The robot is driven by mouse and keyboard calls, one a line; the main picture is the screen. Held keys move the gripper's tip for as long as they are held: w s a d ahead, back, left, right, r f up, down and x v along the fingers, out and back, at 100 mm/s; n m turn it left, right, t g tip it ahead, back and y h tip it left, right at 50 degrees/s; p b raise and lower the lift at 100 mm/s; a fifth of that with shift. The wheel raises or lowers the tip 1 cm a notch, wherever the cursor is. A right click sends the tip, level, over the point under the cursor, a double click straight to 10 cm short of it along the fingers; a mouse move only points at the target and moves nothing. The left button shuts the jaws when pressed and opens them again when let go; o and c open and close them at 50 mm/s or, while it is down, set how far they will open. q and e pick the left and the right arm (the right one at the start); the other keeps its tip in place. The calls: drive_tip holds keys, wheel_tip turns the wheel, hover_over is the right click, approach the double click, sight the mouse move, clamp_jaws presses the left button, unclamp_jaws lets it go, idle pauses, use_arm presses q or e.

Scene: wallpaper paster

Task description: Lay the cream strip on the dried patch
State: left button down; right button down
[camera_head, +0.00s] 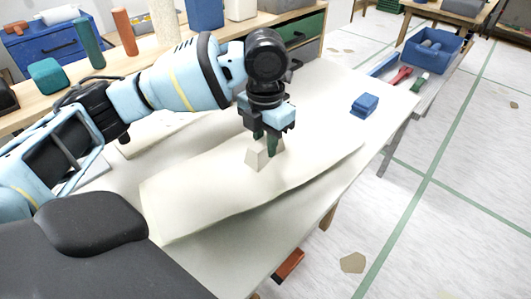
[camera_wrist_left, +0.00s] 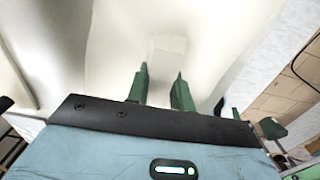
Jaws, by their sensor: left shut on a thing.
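The cream strip (camera_head: 190,195) is a long pale sheet lying along the white table, its near edge slightly wavy and raised. A small pale block or tab (camera_head: 255,158) stands up from it and also shows in the left wrist view (camera_wrist_left: 168,45). My left gripper (camera_head: 268,150) points down with its green fingers at this tab, shut on it with a gap between the fingertips. I cannot tell whether the tab is part of the strip. I cannot make out the dried patch. My right gripper is not in view.
A blue block (camera_head: 364,104) sits on the table to the right. A bench behind carries several coloured rolls (camera_head: 125,32). A side table at right holds a blue bin (camera_head: 432,47) and tools (camera_head: 402,75). The floor at right is mostly clear.

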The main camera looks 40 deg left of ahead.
sight(265, 154)
use_arm(q)
wheel_tip(265, 154, down, 3)
drive_tip(key=shift+f+b, duration=0.1)
drive_tip(key=shift+b, duration=0.25)
drive_tip(key=shift+f, duration=0.2)
drive_tip(key=shift+r, duration=0.1)
drive_tip(key=c, duration=1.2)
unclamp_jaws()
drive_tip(key=shift+c, duration=0.2)
wheel_tip(265, 154, up, 11)
drive_tip(key=shift+f+p, duration=0.2)
drive_tip(key=shift+p, duration=0.85)
drive_tip(key=shift+r, duration=0.7)
